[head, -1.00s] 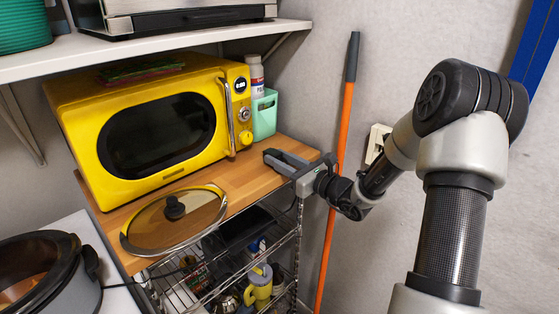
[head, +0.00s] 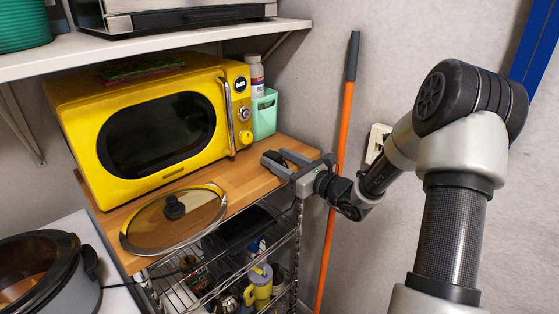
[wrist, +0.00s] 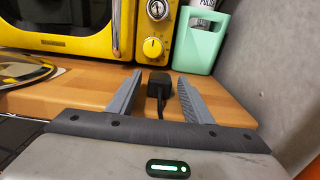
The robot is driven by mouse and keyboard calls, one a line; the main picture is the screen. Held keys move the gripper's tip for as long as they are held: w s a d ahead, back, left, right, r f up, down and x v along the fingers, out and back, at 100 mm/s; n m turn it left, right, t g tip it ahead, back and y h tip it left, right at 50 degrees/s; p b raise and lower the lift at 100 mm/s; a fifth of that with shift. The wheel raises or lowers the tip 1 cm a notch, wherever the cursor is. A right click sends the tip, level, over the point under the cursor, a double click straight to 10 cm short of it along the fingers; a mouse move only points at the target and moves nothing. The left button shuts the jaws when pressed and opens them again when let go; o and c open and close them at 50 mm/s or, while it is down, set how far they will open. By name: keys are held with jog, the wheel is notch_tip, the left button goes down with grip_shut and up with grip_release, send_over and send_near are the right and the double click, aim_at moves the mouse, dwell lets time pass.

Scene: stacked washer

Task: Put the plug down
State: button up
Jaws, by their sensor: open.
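The black plug (wrist: 158,84) rests on the wooden board (wrist: 75,88), with its short dark cord trailing back toward my gripper. My gripper (wrist: 160,76) is open, with one grey finger on each side of the plug and a visible gap to both. In the head view, my gripper (head: 275,157) is low over the right end of the wooden board (head: 240,178), in front of the microwave's right side. The plug is hard to tell from the fingers in that view.
A yellow microwave (head: 160,122) stands behind, with a mint green holder (head: 264,115) and a white bottle (head: 256,74) to its right. A glass lid (head: 172,222) lies on the board's front left. An orange pole (head: 341,140) leans by the wall on the right.

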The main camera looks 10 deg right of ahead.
jog(key=v, duration=1.2)
jog(key=shift+r, duration=0.2)
jog(key=s+a+r+n+g, duration=0.3)
jog(key=s+a+n+g, duration=0.2)
jog(key=a+n, duration=0.3)
jog(key=s+a+r+n+g, duration=0.3)
jog(key=s+a+n+g, duration=0.2)
jog(key=a+n, duration=0.3)
jog(key=s+d+r+n+h, duration=0.2)
jog(key=s+d+n+h, duration=0.25)
jog(key=s+n, duration=0.3)
jog(key=s+d+r+n+h, duration=0.1)
jog(key=s+d+n+h, duration=0.4)
jog(key=s, duration=0.3)
notch_tip(320, 180, up, 14)
jog(key=p, duration=1.3)
jog(key=shift+s+a+f+n+t, duration=0.25)
jog(key=shift+s+a+n+t, duration=0.05)
jog(key=shift+s+n, duration=0.05)
